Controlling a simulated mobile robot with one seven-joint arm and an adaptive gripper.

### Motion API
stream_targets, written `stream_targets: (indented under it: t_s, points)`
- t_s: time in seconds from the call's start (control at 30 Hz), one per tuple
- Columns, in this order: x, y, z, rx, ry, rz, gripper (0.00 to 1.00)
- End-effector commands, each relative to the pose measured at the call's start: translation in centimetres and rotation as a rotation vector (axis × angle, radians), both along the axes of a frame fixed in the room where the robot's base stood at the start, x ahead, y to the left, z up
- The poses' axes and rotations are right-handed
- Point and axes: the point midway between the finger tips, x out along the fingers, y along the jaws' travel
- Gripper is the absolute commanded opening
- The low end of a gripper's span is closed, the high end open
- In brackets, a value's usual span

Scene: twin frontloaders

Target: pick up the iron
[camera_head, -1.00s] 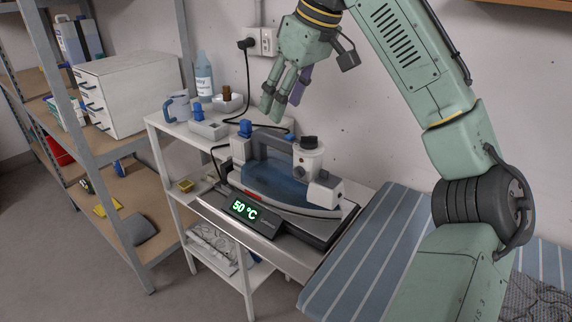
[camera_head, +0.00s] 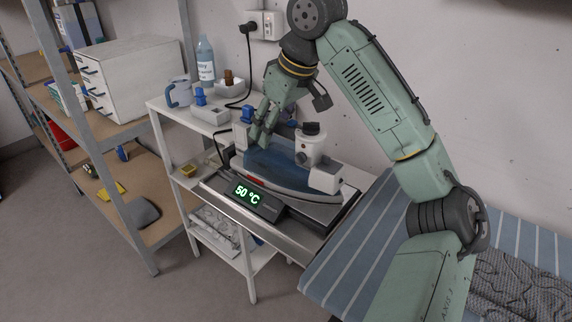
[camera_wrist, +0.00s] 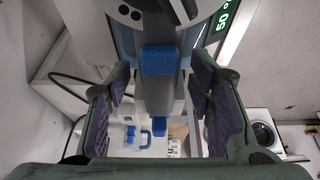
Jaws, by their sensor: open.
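The iron (camera_head: 285,172) has a blue and white body and a grey handle, and rests flat on a dark heating base (camera_head: 318,217) whose green display reads 50 °C. My gripper (camera_head: 258,138) is at the rear end of the handle, pointing down, and hides part of it in the head view. In the wrist view the grey handle (camera_wrist: 157,96) with blue parts lies between the two spread fingers of my gripper (camera_wrist: 160,82). Gaps show on both sides, so the gripper is open around the handle and not closed on it.
The striped ironing board (camera_head: 350,250) is at the right of the iron. A white side table (camera_head: 165,108) behind holds a mug (camera_head: 178,93), a bottle (camera_head: 205,62) and small boxes. A black cable runs to a wall socket (camera_head: 262,26). A shelf rack (camera_head: 140,190) stands left.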

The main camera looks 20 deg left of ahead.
Motion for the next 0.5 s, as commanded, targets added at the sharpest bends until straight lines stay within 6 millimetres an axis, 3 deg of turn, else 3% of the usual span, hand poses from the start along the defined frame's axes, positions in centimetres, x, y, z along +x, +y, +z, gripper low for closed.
stream_targets:
  t_s: [0.17, 0.5]
  points:
    - [0.01, -0.01, -0.01, 0.000, 0.000, 0.000, 0.48]
    - [0.01, -0.01, 0.02, 0.000, 0.000, 0.000, 0.25]
